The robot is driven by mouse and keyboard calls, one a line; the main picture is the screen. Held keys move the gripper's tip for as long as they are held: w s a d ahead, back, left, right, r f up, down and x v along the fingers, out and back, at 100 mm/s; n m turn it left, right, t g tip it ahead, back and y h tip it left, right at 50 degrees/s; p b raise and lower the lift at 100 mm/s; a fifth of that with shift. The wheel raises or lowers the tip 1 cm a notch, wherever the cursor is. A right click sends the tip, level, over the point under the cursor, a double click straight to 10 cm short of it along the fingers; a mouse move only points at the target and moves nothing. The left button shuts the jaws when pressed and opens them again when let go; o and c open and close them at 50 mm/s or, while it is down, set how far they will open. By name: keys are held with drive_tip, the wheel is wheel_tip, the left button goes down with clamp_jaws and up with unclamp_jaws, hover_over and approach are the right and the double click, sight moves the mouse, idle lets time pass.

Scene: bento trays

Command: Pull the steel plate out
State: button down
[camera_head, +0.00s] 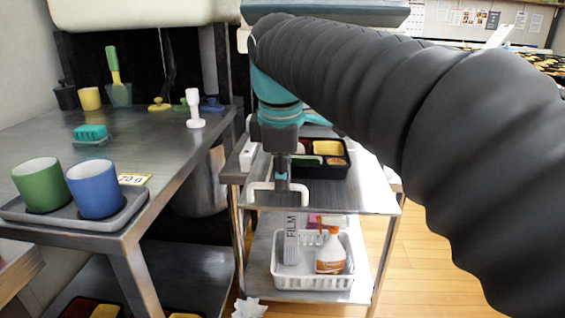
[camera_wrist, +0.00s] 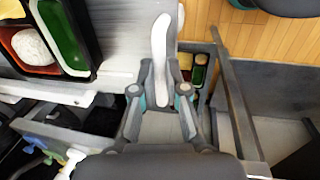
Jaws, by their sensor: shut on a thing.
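The steel plate (camera_head: 345,198) forms the top of the cart, with a white bar handle (camera_head: 262,186) at its front edge. In the wrist view the steel plate (camera_wrist: 122,30) is at upper left and the white handle (camera_wrist: 160,55) runs down the middle. My gripper (camera_head: 282,187) points down at the plate's front edge, and its fingers are shut on the handle. In the wrist view my gripper (camera_wrist: 160,92) has one finger on each side of the handle. My gripper hides part of the handle in the head view.
A black bento tray (camera_head: 328,168) with food sits on the plate. Below, a white basket (camera_head: 290,278) holds a spray bottle (camera_head: 331,252) and a FILM box (camera_head: 291,240). At left, a steel table (camera_head: 150,150) carries green and blue cups (camera_head: 95,190). Wooden floor is open at right.

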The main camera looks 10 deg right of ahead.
drive_tip(key=s+a, duration=0.2)
drive_tip(key=s, duration=0.6)
drive_tip(key=shift+a, duration=0.3)
drive_tip(key=c, duration=1.2)
unclamp_jaws()
drive_tip(key=shift+r, duration=0.1)
wheel_tip(320, 180, up, 12)
drive_tip(key=s, duration=0.2)
drive_tip(key=shift+a+f, duration=0.2)
drive_tip(key=shift+a, duration=0.2)
